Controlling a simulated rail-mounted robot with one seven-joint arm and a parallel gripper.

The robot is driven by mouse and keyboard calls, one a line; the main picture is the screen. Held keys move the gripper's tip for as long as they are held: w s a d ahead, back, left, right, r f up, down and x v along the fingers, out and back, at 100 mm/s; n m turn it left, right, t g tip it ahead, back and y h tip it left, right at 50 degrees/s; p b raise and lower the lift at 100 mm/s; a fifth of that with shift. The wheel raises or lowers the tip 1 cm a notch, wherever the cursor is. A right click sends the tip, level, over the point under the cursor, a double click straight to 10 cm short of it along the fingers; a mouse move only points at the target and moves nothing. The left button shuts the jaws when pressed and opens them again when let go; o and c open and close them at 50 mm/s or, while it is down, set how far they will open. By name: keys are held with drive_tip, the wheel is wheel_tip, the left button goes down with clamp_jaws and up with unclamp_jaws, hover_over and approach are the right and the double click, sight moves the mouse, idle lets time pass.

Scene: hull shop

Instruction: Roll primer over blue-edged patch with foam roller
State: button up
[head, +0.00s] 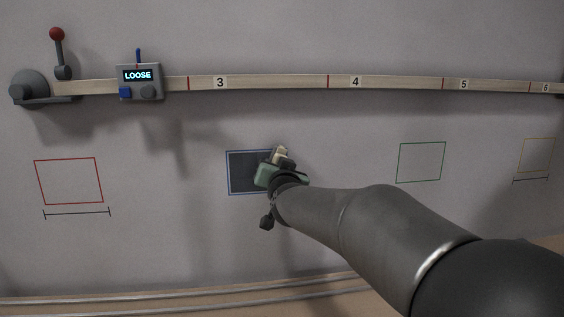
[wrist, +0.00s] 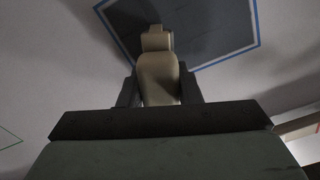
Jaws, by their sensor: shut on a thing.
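The blue-edged patch (head: 240,172) is a dark grey square with a blue outline on the wall, left of the picture's middle in the head view. It also shows at the top of the wrist view (wrist: 215,28). My gripper (head: 284,164) is in front of the patch's right side and covers part of it. In the wrist view its two dark fingers are shut on a tan handle (wrist: 158,78), which I take for the foam roller's. The handle points towards the patch. The roller's foam cannot be made out, and I cannot tell whether it touches the wall.
A wooden rail (head: 270,84) with numbered marks runs along the wall above. On it sits a grey box (head: 140,82) reading "LOOSE", and a red-knobbed lever (head: 58,52) stands at the far left. Red (head: 69,181), green (head: 421,162) and yellow (head: 537,155) outlines mark the wall.

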drive_tip(key=shift+a+r+p, duration=0.1)
drive_tip(key=shift+a+p, duration=0.75)
drive_tip(key=shift+a, duration=0.1)
drive_tip(key=a+p, duration=0.2)
drive_tip(key=shift+s+a, duration=0.2)
drive_tip(key=shift+a, duration=0.2)
drive_tip(key=shift+s+a+p, duration=0.15)
drive_tip(key=shift+a+p, duration=0.9)
drive_tip(key=shift+a, duration=0.7)
drive_tip(key=shift+s+a+p, duration=0.1)
drive_tip(key=shift+a+p, duration=0.9)
drive_tip(key=shift+a, duration=0.7)
drive_tip(key=o, duration=0.4)
drive_tip(key=shift+f, duration=0.25)
drive_tip(key=c, duration=0.4)
drive_tip(key=shift+s, duration=0.6)
